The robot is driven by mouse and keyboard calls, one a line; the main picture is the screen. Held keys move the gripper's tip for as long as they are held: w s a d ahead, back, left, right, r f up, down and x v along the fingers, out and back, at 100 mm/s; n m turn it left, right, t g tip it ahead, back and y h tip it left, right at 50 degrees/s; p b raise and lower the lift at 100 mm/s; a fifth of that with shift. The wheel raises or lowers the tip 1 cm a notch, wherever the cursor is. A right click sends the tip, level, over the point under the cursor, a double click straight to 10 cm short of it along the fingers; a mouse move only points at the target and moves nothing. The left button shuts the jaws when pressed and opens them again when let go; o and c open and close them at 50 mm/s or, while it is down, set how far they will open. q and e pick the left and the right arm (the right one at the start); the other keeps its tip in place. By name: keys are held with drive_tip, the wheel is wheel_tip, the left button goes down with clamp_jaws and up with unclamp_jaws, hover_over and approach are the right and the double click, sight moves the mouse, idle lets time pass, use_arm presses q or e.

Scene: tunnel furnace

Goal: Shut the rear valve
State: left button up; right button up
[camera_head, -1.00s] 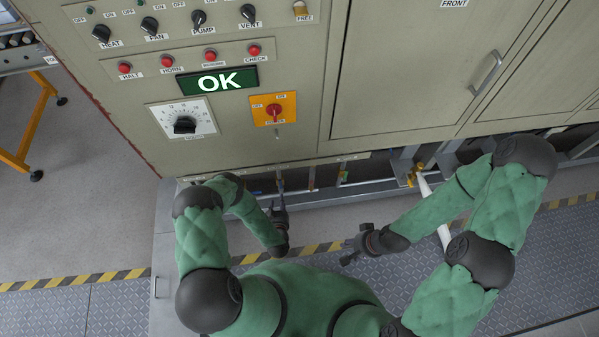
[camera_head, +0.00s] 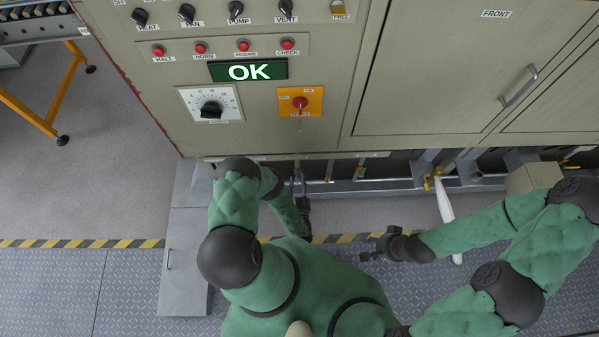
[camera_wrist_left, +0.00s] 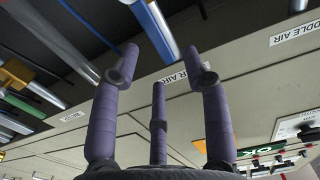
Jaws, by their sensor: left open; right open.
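My left gripper (camera_head: 304,205) is low in front of the cabinet's bottom edge, below the orange switch plate, open and empty. In the left wrist view its purple fingers (camera_wrist_left: 160,85) are spread near a blue and silver pipe (camera_wrist_left: 152,30). A label (camera_wrist_left: 180,76) ending in "R AIR" on the panel is partly hidden behind a finger. The head view shows thin pipes under the cabinet, one with blue (camera_head: 298,172). I cannot tell which part is the rear valve's handle. My right gripper (camera_head: 374,247) is open and empty, above the floor to the right.
The control panel (camera_head: 235,125) with an OK display (camera_head: 248,71) stands above. A "MIDDLE AIR" label (camera_wrist_left: 294,33) shows in the wrist view.

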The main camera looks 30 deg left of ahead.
sight(299, 177)
use_arm(q)
drive_tip(key=shift+b+x, duration=0.3)
drive_tip(key=shift+x, duration=2.25)
clamp_jaws()
